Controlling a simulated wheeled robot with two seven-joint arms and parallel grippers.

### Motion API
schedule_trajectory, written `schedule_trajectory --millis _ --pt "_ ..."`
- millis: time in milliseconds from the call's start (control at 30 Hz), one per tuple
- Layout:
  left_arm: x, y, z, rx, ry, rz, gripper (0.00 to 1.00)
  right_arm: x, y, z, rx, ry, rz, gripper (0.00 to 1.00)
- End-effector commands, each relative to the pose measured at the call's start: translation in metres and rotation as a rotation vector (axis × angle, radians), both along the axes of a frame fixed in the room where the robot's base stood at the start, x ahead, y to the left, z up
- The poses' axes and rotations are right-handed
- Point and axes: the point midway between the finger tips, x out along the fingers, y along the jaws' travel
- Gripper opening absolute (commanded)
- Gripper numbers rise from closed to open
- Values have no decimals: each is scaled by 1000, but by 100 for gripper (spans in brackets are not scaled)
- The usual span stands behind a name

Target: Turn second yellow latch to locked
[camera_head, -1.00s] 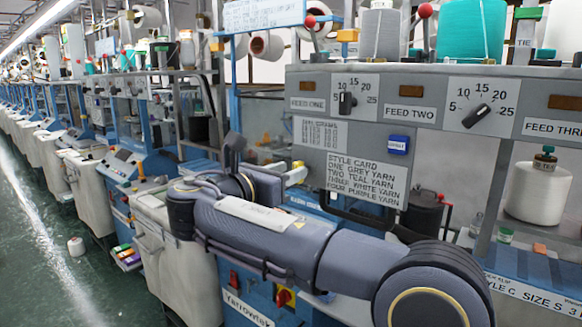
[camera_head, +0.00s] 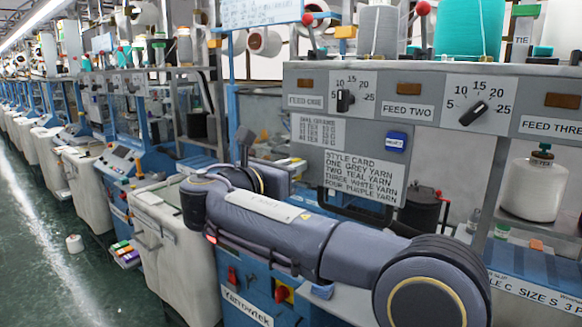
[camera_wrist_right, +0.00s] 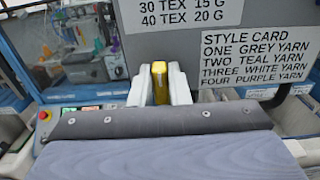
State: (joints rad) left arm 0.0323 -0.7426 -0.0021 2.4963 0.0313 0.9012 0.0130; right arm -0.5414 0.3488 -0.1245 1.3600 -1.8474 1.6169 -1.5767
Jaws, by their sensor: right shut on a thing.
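One yellow latch (camera_wrist_right: 160,84) shows in the right wrist view, upright in front of the grey machine panel. The pale fingers of my right gripper (camera_wrist_right: 160,88) stand on either side of it and are shut on it. The latch's lower part is hidden behind the gripper body. In the head view my right arm reaches in from the lower right, and its wrist hides most of the gripper and the latch. I cannot tell from these views which latch in the row this is. My left gripper is not in view.
The grey panel (camera_head: 440,75) with dials and a style card (camera_head: 362,179) stands just beyond my right gripper. A dark canister (camera_head: 420,212) and a white yarn cone (camera_head: 533,188) are to the right. The green floor (camera_head: 45,250) at left is largely open.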

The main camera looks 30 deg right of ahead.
Motion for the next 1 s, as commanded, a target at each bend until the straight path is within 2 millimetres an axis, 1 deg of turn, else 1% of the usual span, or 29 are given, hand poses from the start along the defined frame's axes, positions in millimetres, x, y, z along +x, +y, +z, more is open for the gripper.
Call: schedule_trajectory --millis 167,367,667,1000 --pt "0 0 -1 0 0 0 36 -1 0 0 17 -38 0 0" --pt "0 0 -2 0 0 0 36 -2 -1 -1 61 -144 0 0" --pt "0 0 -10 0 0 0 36 -5 -2 -3 164 -394 0 0" --pt "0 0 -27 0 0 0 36 -7 -3 -6 288 -694 0 0"
